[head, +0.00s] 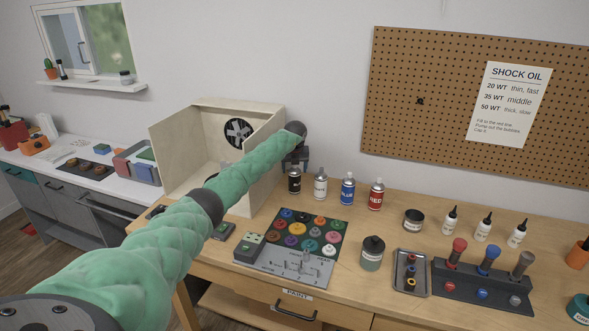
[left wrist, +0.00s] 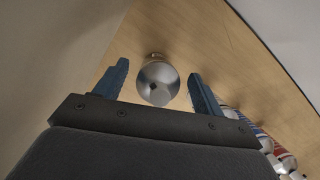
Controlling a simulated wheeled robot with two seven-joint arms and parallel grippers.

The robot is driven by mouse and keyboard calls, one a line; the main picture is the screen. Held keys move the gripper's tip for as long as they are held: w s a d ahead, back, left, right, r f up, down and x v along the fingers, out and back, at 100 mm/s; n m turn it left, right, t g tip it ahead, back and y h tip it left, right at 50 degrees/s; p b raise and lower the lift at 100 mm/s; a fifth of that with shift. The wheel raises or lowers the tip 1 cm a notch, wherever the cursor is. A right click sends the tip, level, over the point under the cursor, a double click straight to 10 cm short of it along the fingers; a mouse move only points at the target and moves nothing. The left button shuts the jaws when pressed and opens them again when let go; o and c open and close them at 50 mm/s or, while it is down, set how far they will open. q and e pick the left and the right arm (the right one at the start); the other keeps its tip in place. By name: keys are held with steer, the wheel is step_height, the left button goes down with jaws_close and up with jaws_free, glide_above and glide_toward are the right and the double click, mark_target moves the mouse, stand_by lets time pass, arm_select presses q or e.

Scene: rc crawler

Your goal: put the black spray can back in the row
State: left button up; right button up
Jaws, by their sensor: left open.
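The black spray can (head: 294,183) stands upright on the wooden bench at the left end of a line of cans. To its right stand a white can (head: 320,185), a blue can (head: 347,190) and a red can (head: 376,196). My left gripper (head: 295,164) is over the black can, hiding part of its top. In the left wrist view the can's round grey top (left wrist: 158,82) sits between the open blue fingers, with a gap on both sides. The neighbouring cans show at the lower right there. My right gripper is not in view.
In front lie a paint palette board (head: 285,268) and a dark-lidded jar (head: 372,255). Bottles and a tool rack (head: 480,288) stand to the right.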

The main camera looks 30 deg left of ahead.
arm_select(q)
steer(key=shift+r, duration=0.1)
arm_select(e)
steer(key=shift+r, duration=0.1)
arm_select(q)
steer(key=b+v, duration=0.3)
steer(key=v, duration=0.3)
steer(key=shift+r, duration=0.1)
steer(key=shift+b+v, duration=0.85)
steer(key=shift+v, duration=2)
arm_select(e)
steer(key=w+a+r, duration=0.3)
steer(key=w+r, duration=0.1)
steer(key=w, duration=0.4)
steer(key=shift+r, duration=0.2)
